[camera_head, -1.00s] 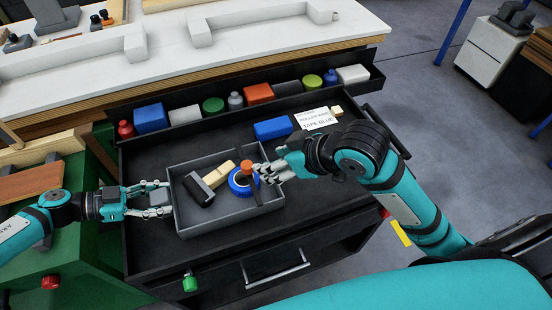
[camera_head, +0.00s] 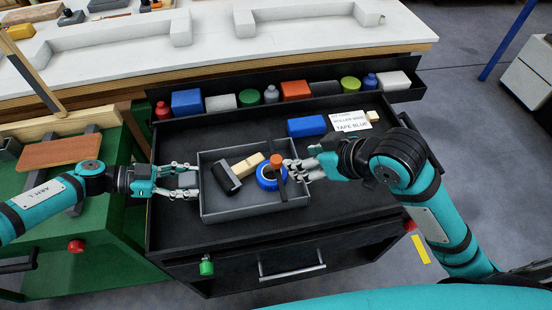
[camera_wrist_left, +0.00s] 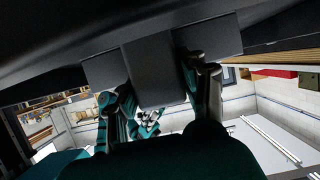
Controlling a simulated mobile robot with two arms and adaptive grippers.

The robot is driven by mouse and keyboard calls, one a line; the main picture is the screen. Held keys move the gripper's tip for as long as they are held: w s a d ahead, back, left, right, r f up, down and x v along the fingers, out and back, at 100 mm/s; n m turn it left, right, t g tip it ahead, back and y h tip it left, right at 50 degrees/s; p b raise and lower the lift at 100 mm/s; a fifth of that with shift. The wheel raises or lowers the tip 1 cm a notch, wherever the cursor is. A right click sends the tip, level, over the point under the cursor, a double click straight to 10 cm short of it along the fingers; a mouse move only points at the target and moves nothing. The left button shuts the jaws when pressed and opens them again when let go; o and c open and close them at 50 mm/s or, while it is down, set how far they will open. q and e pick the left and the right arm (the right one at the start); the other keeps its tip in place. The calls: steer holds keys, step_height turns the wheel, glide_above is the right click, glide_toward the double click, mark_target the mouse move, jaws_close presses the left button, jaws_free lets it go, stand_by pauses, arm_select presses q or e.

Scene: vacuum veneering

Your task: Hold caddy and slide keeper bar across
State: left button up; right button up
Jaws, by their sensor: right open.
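The grey caddy (camera_head: 222,212) is an open tray on the black cabinet top. In it lie a dark roller (camera_head: 225,178), a pale wooden block (camera_head: 248,164) and a blue tape ring (camera_head: 268,183). A dark bar with an orange end (camera_head: 276,160) stands at the tape; I cannot tell if this is the keeper bar. My left gripper (camera_head: 188,179) has its fingers on both sides of a grey block at the caddy's left end. This block (camera_wrist_left: 155,75) fills the gap between the fingers in the left wrist view. My right gripper (camera_head: 291,170) is open beside the orange-ended bar, over the caddy's right side.
A back rack (camera_head: 222,110) holds several coloured bottles and boxes. A blue box (camera_head: 306,126) and a label card (camera_head: 350,121) lie behind the caddy. A green cabinet (camera_head: 110,255) stands at the left.

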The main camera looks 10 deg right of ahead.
arm_select(q)
steer(key=o, duration=1.3)
steer(key=shift+a, duration=0.1)
